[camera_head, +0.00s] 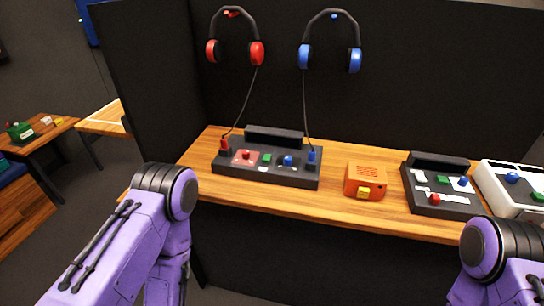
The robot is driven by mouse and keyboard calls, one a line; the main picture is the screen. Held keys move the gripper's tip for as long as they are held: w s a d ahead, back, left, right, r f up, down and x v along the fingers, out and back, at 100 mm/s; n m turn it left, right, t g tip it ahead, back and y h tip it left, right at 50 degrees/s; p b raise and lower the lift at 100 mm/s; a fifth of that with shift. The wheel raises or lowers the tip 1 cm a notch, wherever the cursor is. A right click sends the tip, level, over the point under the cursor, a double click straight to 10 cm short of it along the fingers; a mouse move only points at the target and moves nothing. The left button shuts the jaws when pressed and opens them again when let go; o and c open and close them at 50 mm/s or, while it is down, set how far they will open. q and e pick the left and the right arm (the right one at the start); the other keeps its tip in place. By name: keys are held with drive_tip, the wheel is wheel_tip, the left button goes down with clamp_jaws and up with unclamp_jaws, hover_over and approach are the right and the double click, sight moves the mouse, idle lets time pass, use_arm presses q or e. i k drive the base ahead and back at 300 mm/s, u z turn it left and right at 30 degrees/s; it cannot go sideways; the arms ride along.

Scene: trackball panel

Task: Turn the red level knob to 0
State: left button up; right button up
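A dark control panel (226,169) sits on the wooden table at centre left. A small red knob (246,154) stands on a red patch at its left part. Its setting and any number marks are too small to read. Also on the panel are a green button (267,158) and a blue knob (288,160). Another dark panel further right carries a red ball (434,199). My purple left arm rises at lower left and my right arm at lower right, both short of the panels. Neither gripper shows.
The wooden table (335,212) runs along a black partition. Red headphones (236,50) and blue headphones (330,55) hang there, with cables to the panel. An orange box (364,180) and a white panel (510,190) stand further right. Table's front edge is clear.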

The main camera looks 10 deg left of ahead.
sight(246, 152)
drive_tip(key=u, duration=1.8)
drive_tip(key=k, duration=0.4)
drive_tip(key=z, duration=0.15)
